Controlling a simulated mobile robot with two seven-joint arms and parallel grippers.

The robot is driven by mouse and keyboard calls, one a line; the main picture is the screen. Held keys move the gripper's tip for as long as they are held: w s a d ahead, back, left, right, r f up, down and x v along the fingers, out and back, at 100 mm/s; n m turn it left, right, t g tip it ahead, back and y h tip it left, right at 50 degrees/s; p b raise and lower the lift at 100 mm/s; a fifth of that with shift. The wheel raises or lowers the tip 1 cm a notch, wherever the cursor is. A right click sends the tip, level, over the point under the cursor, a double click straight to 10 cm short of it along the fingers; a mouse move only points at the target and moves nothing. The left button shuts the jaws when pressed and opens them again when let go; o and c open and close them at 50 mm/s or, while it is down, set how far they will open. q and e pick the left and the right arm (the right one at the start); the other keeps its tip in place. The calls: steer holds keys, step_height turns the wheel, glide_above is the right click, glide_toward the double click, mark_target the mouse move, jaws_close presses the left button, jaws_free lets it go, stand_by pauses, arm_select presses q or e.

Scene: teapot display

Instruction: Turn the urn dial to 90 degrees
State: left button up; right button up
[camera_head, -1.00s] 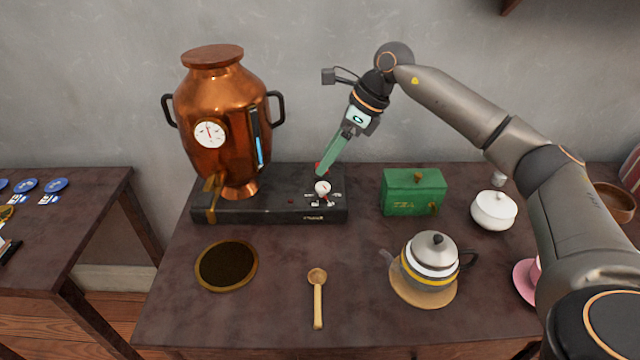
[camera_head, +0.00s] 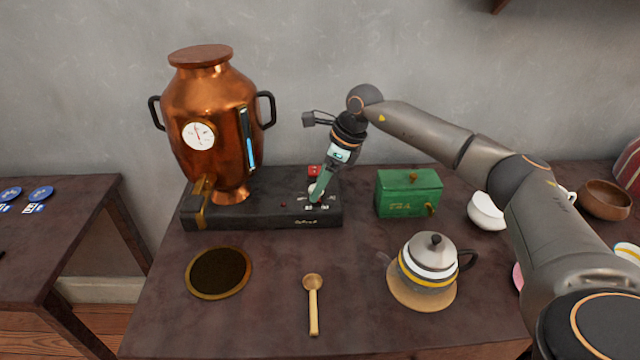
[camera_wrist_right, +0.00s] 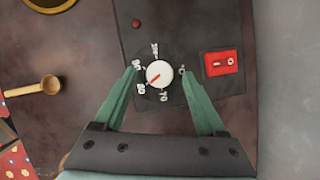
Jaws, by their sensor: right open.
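The copper urn (camera_head: 207,110) stands on a black base (camera_head: 262,212), with a round gauge on its front. The white dial (camera_wrist_right: 159,74) is on top of that base, with a red pointer line and small number labels around it. In the wrist view the pointer slants toward a lower-left label; the numbers are too small to read surely. My right gripper (camera_head: 318,196) is down at the dial, which it partly hides in the head view. In the wrist view the right gripper (camera_wrist_right: 159,72) is open, its green fingers on either side of the dial, with gaps visible. My left gripper is not in view.
A red switch (camera_head: 315,170) sits on the base behind the dial. A green tea box (camera_head: 408,194) stands to the right. A teapot (camera_head: 433,262), wooden scoop (camera_head: 313,305) and round dark mat (camera_head: 219,272) are in front. A white pot (camera_head: 486,212) is partly behind my arm.

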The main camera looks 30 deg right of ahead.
steer(key=shift+a+f, duration=0.1)
steer(key=shift+f, duration=0.15)
jaws_close()
stand_by(0.5)
